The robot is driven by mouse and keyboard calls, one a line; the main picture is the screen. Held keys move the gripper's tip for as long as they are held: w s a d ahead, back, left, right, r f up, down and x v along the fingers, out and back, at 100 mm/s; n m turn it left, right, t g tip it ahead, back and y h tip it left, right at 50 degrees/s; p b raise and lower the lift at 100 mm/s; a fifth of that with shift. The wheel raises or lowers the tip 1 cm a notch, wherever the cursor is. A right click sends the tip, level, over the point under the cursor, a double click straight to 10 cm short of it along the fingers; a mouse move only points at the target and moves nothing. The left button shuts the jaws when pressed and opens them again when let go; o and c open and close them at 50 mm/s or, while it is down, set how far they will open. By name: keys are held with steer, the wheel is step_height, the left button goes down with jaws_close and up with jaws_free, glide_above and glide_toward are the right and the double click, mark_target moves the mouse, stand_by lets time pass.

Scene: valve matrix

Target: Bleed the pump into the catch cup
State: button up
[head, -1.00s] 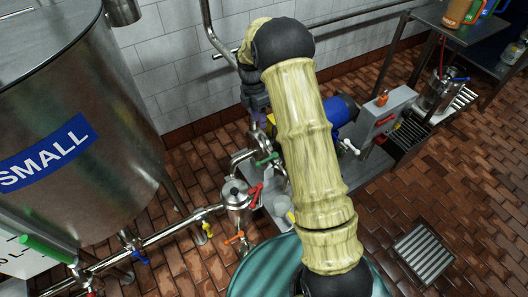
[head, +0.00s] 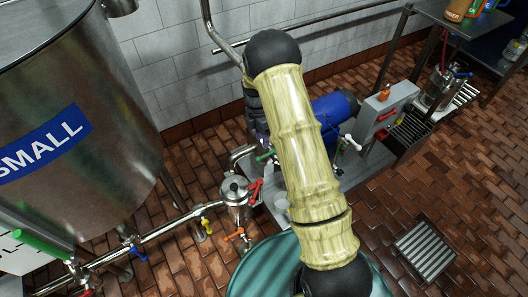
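The pump's blue motor (head: 334,110) stands on a grey base at the centre, partly behind my pale ribbed arm. Left of my arm is pump pipework with a green handle (head: 266,156). A small steel vessel (head: 236,190) with a red handle (head: 255,188) stands in front of it. A small pale cup-like item (head: 281,199) sits on the grey base beside my arm; it is partly covered and I cannot tell for sure that it is the catch cup.
A large steel tank (head: 80,190) marked SMALL fills the left. A pipe (head: 150,238) with blue, yellow and orange handles runs below it. A control box (head: 388,108) with a red handle stands right of the motor. A floor grate (head: 423,251) and bare brick floor lie at right.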

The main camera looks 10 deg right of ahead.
mark_target(265, 155)
steer(key=f, duration=0.2)
steer(key=s+f, duration=0.1)
steer(key=f, duration=0.1)
steer(key=f+b, duration=0.1)
steer(key=f, duration=0.1)
steer(key=shift+s+d+f, duration=0.15)
steer(key=shift+d+f, duration=0.1)
steer(key=shift+f, duration=0.1)
jaws_close()
